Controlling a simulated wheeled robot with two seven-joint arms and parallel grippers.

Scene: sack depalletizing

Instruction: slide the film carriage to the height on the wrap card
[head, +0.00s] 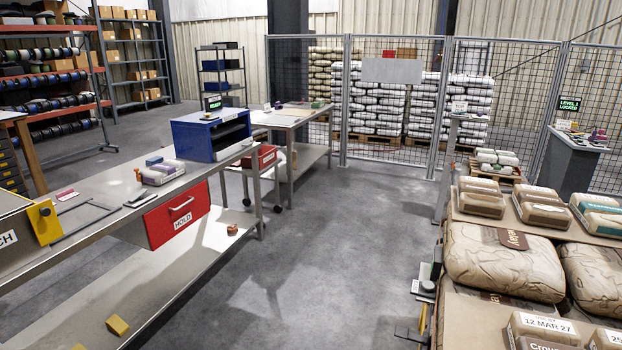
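I cannot pick out the wrap card or read a height. Neither of my grippers shows in the head view.
Tan sacks (502,262) lie on brown layers at the right. A steel bench (95,222) with a red HOLD drawer (178,214) runs along the left. A mesh fence (395,125) closes off stacked pallets behind. The grey floor (320,250) between is mostly clear.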

